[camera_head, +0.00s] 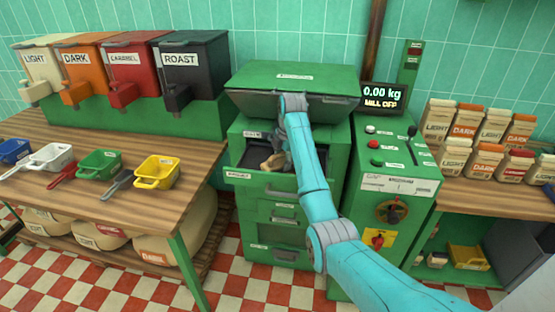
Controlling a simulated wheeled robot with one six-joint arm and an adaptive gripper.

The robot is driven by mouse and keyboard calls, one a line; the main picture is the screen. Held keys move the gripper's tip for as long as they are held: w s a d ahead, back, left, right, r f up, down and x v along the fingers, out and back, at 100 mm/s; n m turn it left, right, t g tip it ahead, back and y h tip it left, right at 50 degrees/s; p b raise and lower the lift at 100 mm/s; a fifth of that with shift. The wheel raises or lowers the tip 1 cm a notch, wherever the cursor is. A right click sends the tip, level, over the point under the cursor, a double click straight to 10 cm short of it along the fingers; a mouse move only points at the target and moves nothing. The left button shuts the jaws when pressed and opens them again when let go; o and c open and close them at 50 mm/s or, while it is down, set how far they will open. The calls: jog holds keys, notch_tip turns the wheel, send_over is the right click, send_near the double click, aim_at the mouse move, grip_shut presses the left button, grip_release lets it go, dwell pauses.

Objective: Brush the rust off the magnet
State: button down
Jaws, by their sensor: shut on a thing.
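My gripper (284,158) is at the end of my turquoise arm, inside the open upper bay of the green machine (338,160). It is shut on a small tan, wooden-looking thing, which looks like the brush (271,164). Its bristles cannot be made out. A dark surface (254,157) shows in the bay beside and below the brush. I cannot tell whether this is the magnet, and no rust can be made out. My arm and gripper hide the right part of the bay.
The machine's green lid (292,76) is raised above the bay, close to my arm. A control cabinet (388,190) with buttons stands right of the machine. A wooden table (120,205) with coloured scoops is at left.

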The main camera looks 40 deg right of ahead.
jog(key=shift+s+d+f, duration=0.1)
jog(key=shift+s+d, duration=0.5)
jog(key=shift+s, duration=0.2)
jog(key=shift+s+d, duration=0.55)
jog(key=shift+s, duration=0.25)
jog(key=shift+s+d+r, duration=0.1)
jog(key=shift+s+d, duration=0.65)
jog(key=shift+s, duration=0.15)
jog(key=shift+s+d+r, duration=0.1)
jog(key=shift+s+d, duration=0.6)
jog(key=shift+s, duration=0.2)
